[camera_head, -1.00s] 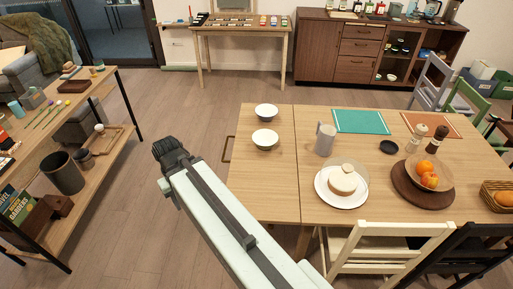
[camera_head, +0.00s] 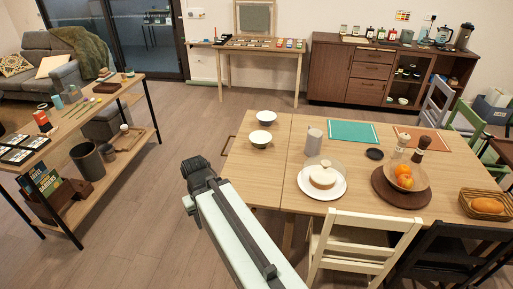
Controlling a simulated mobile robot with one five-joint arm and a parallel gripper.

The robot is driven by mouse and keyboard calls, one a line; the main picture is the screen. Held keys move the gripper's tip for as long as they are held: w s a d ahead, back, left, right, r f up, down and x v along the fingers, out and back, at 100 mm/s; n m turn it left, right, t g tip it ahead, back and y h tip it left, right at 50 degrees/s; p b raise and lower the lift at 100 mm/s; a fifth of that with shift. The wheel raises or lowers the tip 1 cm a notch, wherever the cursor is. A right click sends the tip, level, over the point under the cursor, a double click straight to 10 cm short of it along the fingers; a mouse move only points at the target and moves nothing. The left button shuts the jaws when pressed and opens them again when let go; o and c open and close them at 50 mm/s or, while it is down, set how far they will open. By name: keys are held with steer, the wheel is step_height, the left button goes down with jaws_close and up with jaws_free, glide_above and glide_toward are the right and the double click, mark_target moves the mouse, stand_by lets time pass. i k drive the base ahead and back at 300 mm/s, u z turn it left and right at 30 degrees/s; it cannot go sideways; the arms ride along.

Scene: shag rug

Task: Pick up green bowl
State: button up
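Two small bowls stand upright on the left end of the wooden dining table (camera_head: 262,185). The nearer bowl (camera_head: 260,139) has a pale inside and a dark, greenish outer side. The farther bowl (camera_head: 266,117) is also pale inside, with a darker outside whose colour I cannot make out. My arm reaches up from the bottom centre. My gripper (camera_head: 197,170) is at its dark far end, left of the table and apart from both bowls in the picture. Its fingers are not clear, and I see nothing held.
A grey pitcher (camera_head: 313,141), a cake under a dome (camera_head: 323,175) and a fruit bowl (camera_head: 405,178) stand on the table. A white chair (camera_head: 366,240) is at its front edge. A shelf table (camera_head: 90,117) stands at left. Open floor lies between.

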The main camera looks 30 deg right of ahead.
mark_target(261, 139)
steer(key=z, duration=0.15)
steer(key=i, duration=0.95)
steer(key=u, duration=0.1)
